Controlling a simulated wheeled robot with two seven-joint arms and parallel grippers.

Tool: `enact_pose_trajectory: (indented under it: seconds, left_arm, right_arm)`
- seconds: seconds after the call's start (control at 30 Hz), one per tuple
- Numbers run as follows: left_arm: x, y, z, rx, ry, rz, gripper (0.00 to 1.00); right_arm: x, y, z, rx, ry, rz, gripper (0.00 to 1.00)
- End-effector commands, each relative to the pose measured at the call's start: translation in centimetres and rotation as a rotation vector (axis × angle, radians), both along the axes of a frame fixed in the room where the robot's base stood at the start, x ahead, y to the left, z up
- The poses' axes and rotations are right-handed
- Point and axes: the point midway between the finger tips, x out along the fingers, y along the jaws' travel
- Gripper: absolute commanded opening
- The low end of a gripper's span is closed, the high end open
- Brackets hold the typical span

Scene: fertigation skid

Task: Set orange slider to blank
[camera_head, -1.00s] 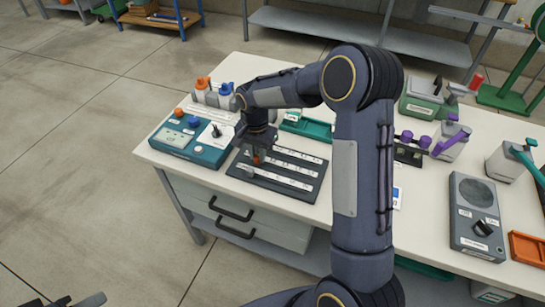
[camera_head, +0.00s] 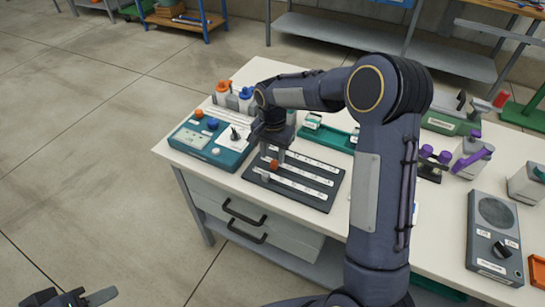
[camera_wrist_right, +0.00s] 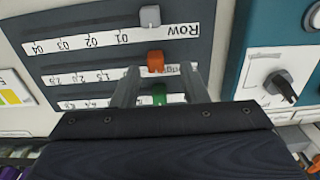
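The orange slider (camera_wrist_right: 155,61) sits on the middle white strip of a dark panel (camera_head: 322,200), near the strip's lettered end. It shows in the head view (camera_head: 274,164) just below my right gripper. A grey slider (camera_wrist_right: 150,16) is on the "Row" strip, and a green slider (camera_wrist_right: 159,94) is on the third strip. My right gripper (camera_wrist_right: 160,72) points down at the panel with its fingers apart. The orange slider appears between or just past the tips, with no clear contact. My left gripper (camera_head: 80,299) is partly visible at the bottom left, away from the table.
A teal control box (camera_head: 213,143) with knobs stands beside the panel. Orange-capped and blue-capped bottles (camera_head: 223,97) stand behind it. A teal tray (camera_head: 328,136) is behind the panel. A grey box with a dial (camera_head: 494,235) is at the right.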

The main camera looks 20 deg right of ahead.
Motion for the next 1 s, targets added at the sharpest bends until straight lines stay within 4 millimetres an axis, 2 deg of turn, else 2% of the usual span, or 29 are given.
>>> enact_pose_trajectory:
  seconds: [0.1, 0.3, 0.47, 0.87, 1.0]
  left_arm:
    - [0.0, 0.0, 0.0, 0.000, 0.000, 0.000, 0.40]
    - [0.0, 0.0, 0.0, 0.000, 0.000, 0.000, 0.40]
    - [0.0, 0.0, 0.0, 0.000, 0.000, 0.000, 0.40]
    - [0.0, 0.0, 0.0, 0.000, 0.000, 0.000, 0.40]
    - [0.0, 0.0, 0.2, 0.000, 0.000, 0.000, 0.40]
  right_arm:
    - [0.1, 0.0, 2.4, 0.000, -0.006, 0.001, 0.40]
    - [0.1, 0.1, 5.0, 0.000, -0.004, 0.002, 0.40]
    - [0.0, 0.1, 5.6, 0.001, -0.001, 0.002, 0.40]
    - [0.0, 0.0, 5.6, 0.001, -0.001, 0.002, 0.40]
    - [-1.0, -0.3, 6.9, 0.017, -0.018, 0.025, 0.40]
